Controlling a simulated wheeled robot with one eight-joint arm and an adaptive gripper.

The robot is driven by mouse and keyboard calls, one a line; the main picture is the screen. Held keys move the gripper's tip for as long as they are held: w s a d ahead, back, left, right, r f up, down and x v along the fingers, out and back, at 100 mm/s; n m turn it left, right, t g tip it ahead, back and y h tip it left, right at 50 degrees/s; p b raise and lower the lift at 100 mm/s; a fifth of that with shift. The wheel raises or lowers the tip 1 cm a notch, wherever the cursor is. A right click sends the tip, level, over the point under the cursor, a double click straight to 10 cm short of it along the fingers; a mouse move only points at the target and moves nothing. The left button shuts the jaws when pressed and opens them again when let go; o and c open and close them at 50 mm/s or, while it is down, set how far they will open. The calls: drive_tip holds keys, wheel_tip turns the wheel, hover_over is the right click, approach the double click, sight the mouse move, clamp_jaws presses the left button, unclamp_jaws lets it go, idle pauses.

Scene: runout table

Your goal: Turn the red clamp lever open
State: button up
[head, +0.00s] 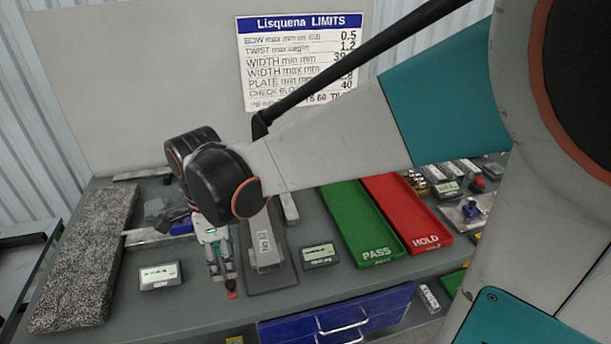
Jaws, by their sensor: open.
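A small red piece (232,294), which looks like the end of the clamp lever, shows just below my gripper's fingertips. The rest of the lever is hidden or too small to make out.
A speckled grey slab (85,260) lies at the left. Small display boxes stand left (161,275) and right (319,256) of the fixture. Green PASS (360,225) and red HOLD (408,215) trays lie to the right. A blue drawer (335,318) is below the table's front edge.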

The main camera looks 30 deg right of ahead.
drive_tip(key=shift+s+r, duration=0.1)
drive_tip(key=shift+r, duration=2.4)
drive_tip(key=s+d+n+t+b, duration=0.2)
drive_tip(key=s+d+n+t, duration=0.5)
drive_tip(key=n, duration=1.4)
drive_tip(key=shift+s+d+f+n, duration=0.3)
drive_tip(key=shift+s+d, duration=0.45)
drive_tip(key=shift+s, duration=0.15)
